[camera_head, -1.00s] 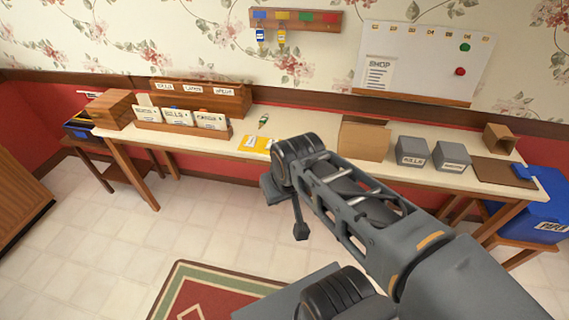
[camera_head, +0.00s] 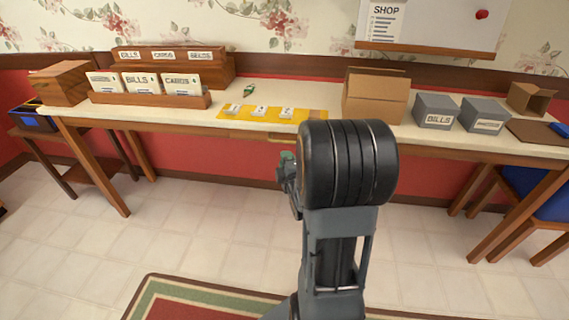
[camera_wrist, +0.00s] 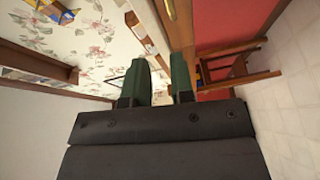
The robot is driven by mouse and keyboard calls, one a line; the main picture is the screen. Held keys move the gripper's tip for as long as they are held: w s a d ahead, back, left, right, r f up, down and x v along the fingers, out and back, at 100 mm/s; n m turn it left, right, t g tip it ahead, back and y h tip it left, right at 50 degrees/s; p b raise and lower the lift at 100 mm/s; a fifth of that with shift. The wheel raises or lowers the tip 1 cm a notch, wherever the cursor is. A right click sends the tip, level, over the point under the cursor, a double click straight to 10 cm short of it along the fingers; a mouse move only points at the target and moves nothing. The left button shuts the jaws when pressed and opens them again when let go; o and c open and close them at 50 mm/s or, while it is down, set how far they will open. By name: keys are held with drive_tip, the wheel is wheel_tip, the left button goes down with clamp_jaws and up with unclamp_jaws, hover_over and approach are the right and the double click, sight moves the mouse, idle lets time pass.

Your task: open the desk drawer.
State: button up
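The desk (camera_head: 330,125) has a pale top and a wooden front edge along the back wall. A drawer front (camera_head: 255,135) seems to show in that edge below the yellow mat, with a small brass-coloured strip that may be its handle; my arm partly covers this area. My gripper (camera_head: 287,160) is mostly hidden behind my wrist, in front of and below the desk edge. In the wrist view my gripper's two green fingers (camera_wrist: 160,60) stand apart with nothing seen between them. They point along the wooden desk front (camera_wrist: 176,25). I cannot tell whether they touch it.
On the desk are a card rack (camera_head: 150,98), a yellow mat (camera_head: 230,113) with white tags, a cardboard box (camera_head: 375,98) and grey boxes (camera_head: 436,110). A rug (camera_head: 150,290) lies on the otherwise open tiled floor.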

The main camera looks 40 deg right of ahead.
drive_tip(key=n+t+h+b, duration=0.1)
drive_tip(key=n+t+b, duration=0.1)
drive_tip(key=b, duration=0.1)
approach(285, 142)
drive_tip(key=x, duration=1)
drive_tip(key=shift+w+d+f+b, duration=0.1)
drive_tip(key=shift+w+f+b, duration=0.15)
drive_tip(key=shift+b, duration=0.1)
clamp_jaws()
